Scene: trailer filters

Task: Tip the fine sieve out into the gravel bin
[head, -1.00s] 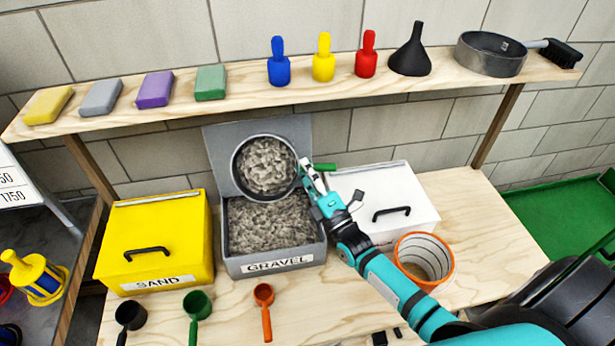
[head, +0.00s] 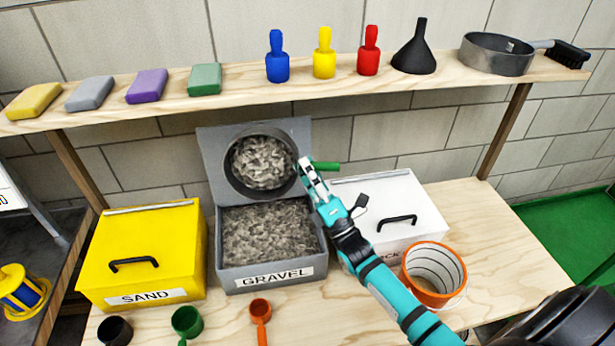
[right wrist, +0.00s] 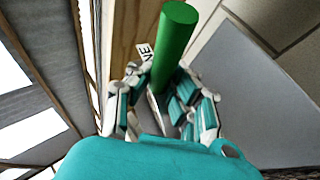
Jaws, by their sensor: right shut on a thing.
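The fine sieve is a round dark-rimmed pan (head: 231,180) with a green handle (head: 326,166). Grey gravel shows inside its ring. My right gripper (head: 308,172) is shut on the sieve at its handle side. The sieve is above the rear of the open gravel bin (head: 231,272), in front of its raised grey lid. The bin is labelled GRAVEL and holds grey gravel. In the right wrist view, the green handle (right wrist: 174,45) stands between my right fingers (right wrist: 165,105), beside a partly hidden label ending in "NE". My left gripper is out of view.
A yellow SAND bin (head: 150,255) stands left of the gravel bin. A closed white bin (head: 390,205) and an orange-rimmed pot (head: 433,272) stand right. Scoops lie in front. A shelf (head: 240,97) with sponges, brushes, a funnel and another sieve (head: 495,55) runs above.

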